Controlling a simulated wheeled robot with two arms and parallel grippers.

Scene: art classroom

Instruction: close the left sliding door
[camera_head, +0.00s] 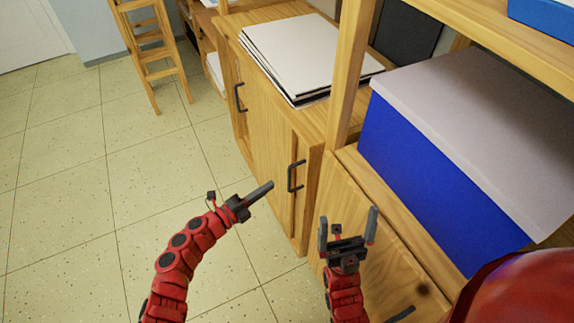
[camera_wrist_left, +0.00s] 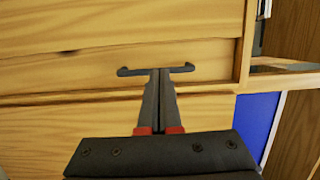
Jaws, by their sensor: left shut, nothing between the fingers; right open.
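The wooden cabinet (camera_head: 268,150) has sliding doors with dark bar handles. One handle (camera_head: 240,97) is on the farther, left part of its front. A nearer handle (camera_head: 291,178) is on the right part. My left gripper (camera_head: 271,185) is shut and empty, just left of the nearer handle, with a small gap in the head view. In the left wrist view my shut fingers (camera_wrist_left: 160,72) point at a dark handle (camera_wrist_left: 130,71) and overlap its middle; contact cannot be told. My right gripper (camera_head: 347,222) is open and empty, in front of the neighbouring cabinet.
White boards (camera_head: 300,50) lie stacked on the cabinet top. A blue box with a pale lid (camera_head: 420,170) stands on the shelf at right; its blue side (camera_wrist_left: 255,120) shows in the wrist view. A wooden ladder-like stand (camera_head: 150,50) is at the back. The tiled floor (camera_head: 80,200) at left is clear.

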